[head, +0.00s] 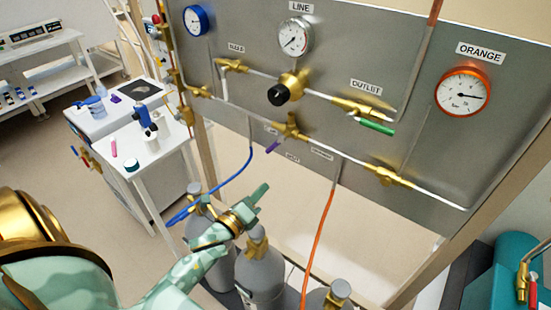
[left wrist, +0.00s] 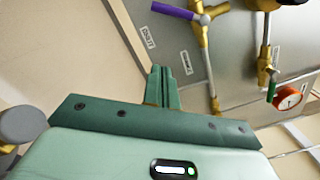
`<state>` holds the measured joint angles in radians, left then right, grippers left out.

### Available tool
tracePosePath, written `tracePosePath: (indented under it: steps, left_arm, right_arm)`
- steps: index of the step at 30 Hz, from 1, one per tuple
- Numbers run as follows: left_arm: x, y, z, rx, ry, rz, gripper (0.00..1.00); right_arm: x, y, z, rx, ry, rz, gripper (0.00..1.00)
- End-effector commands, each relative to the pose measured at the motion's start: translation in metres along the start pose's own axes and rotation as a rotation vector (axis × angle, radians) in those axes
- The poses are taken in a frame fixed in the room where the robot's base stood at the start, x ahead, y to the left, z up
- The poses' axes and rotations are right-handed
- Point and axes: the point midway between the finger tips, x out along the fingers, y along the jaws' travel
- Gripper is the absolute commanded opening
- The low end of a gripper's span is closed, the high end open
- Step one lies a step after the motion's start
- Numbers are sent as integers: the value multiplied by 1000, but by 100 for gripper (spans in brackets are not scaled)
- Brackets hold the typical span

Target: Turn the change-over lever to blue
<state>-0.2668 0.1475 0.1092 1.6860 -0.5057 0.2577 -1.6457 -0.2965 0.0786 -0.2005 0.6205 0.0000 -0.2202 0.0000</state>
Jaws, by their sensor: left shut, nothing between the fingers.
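The change-over lever has a purple handle (head: 273,146) on a brass valve (head: 290,127) at the lower middle of the grey panel. The handle points down and to the left in the head view. It also shows as a purple bar (left wrist: 175,10) at the top of the left wrist view, sticking out left from its brass body. My left gripper (head: 260,192) is shut and empty, below and a little left of the lever, apart from it. Its closed fingers (left wrist: 162,85) show in the left wrist view, below the lever. My right gripper is not in view.
The panel (head: 345,40) carries a blue gauge (head: 197,20), an orange gauge (head: 463,92), a black knob (head: 278,95) and a green outlet lever (head: 375,127). Grey cylinders (head: 262,270) stand below, with a blue hose (head: 222,184) and an orange hose (head: 320,235) nearby.

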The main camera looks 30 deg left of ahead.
Motion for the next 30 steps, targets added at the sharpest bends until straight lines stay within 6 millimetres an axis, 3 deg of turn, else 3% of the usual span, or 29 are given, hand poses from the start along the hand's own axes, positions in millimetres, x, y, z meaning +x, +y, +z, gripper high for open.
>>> tracePosePath:
  steps: [12, 19, 30]
  left_arm:
    - [87, -2, 1, 0, 0, -3, 0]
    - [93, -3, 33, 2, 0, -3, 0]
    - [95, -1, 39, 0, 1, -3, 0]
  right_arm:
    - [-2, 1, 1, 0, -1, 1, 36]
    - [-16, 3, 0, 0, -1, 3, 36]
    - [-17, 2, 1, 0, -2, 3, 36]
